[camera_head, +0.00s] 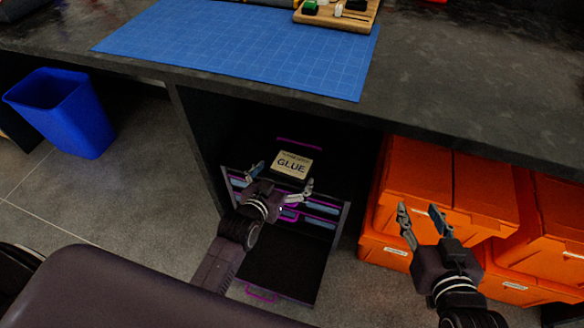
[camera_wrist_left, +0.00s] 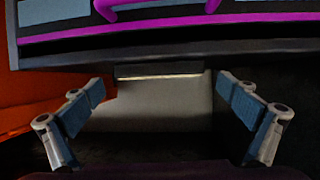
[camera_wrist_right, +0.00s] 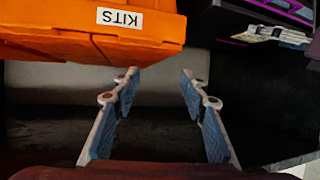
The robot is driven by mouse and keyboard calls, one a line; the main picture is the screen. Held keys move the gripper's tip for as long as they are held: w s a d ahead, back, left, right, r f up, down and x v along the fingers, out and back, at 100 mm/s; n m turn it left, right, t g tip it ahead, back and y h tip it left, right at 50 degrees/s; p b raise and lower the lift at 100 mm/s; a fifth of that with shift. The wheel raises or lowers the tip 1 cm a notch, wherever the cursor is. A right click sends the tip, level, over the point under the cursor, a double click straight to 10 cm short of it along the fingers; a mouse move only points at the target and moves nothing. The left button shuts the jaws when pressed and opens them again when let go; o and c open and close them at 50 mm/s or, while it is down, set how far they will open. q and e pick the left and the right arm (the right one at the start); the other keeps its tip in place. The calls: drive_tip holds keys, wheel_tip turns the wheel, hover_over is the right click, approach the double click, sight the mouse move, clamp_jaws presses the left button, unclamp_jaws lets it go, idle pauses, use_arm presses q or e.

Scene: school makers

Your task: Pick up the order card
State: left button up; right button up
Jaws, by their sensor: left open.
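A cream card or flat box printed "GLUE" (camera_head: 291,164) is seen at the drawer unit under the bench in the head view; I cannot tell whether it is the order card. The card is not seen in the left wrist view, where the open fingers (camera_wrist_left: 160,92) frame a grey surface. My right gripper (camera_head: 420,212) is open and empty before the orange bins.
The drawer unit (camera_head: 343,212) has purple handles, and a low drawer (camera_head: 275,268) stands out. Orange bins (camera_head: 484,178) crowd the right. The dark bench top (camera_head: 450,90) with a blue mat (camera_head: 250,45) overhangs. A blue waste bin (camera_head: 65,115) stands left.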

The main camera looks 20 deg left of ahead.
use_arm(q)
drive_tip(key=shift+x, duration=0.85)
drive_tip(key=shift+f, duration=0.1)
use_arm(e)
drive_tip(key=shift+t, duration=0.9)
drive_tip(key=r, duration=0.1)
drive_tip(key=w+r, duration=0.1)
drive_tip(key=a+r, duration=0.1)
drive_tip(key=shift+w+r, duration=0.3)
drive_tip(key=shift+w, duration=0.05)
use_arm(q)
drive_tip(key=shift+c, duration=0.4)
drive_tip(key=c, duration=1.1)
drive_tip(key=shift+c, duration=0.2)
